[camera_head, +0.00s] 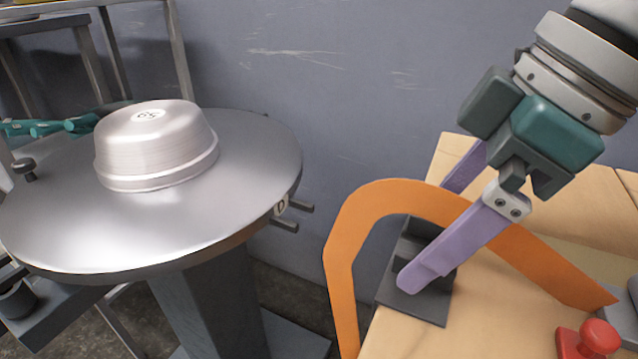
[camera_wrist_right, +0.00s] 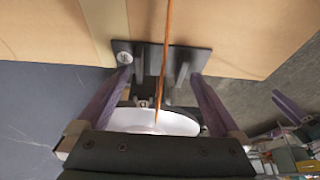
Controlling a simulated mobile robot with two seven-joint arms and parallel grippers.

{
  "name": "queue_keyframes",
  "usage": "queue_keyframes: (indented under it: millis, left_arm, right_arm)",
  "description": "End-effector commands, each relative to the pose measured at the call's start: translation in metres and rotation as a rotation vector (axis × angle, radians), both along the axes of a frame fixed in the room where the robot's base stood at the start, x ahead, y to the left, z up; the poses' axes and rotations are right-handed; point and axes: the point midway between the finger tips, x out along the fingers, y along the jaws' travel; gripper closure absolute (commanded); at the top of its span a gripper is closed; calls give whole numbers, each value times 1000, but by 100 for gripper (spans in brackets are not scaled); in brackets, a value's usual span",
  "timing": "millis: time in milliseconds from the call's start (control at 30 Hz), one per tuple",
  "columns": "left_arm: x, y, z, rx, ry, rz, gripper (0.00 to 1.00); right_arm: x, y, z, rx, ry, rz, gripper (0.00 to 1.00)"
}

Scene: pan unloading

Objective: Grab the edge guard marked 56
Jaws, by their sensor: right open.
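The orange arched edge guard (camera_head: 341,240) stands upright in a dark slotted holder (camera_head: 425,305) on the wooden bench. I see no number on the guard itself. My right gripper (camera_head: 430,236) is open, with one purple finger on each side of the guard. In the right wrist view the guard (camera_wrist_right: 167,60) shows edge-on as a thin orange strip between the spread fingers (camera_wrist_right: 162,76), apart from both. The holder (camera_wrist_right: 140,47) there bears a small round white label, too small to read.
An upturned metal pan (camera_head: 155,150) with a round number mark sits on a round metal table (camera_head: 250,190) at left. A red button (camera_head: 598,338) is at the bench's lower right. Teal rods (camera_head: 50,128) show behind the pan. A gap separates table and bench.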

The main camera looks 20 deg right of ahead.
Motion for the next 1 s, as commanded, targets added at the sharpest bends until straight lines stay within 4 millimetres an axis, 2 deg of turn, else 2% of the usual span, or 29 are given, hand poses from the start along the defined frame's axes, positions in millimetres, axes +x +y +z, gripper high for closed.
queue_keyframes:
  millis: [167,900,1000]
  left_arm:
    - [0,2,1,6,-1,-3,60]
    - [1,2,1,5,-4,-2,60]
    - [1,1,1,3,-3,-1,60]
  right_arm:
    - [0,0,1,-1,-1,0,0]
    - [0,0,1,0,0,0,83]
    - [0,0,1,1,-1,0,84]
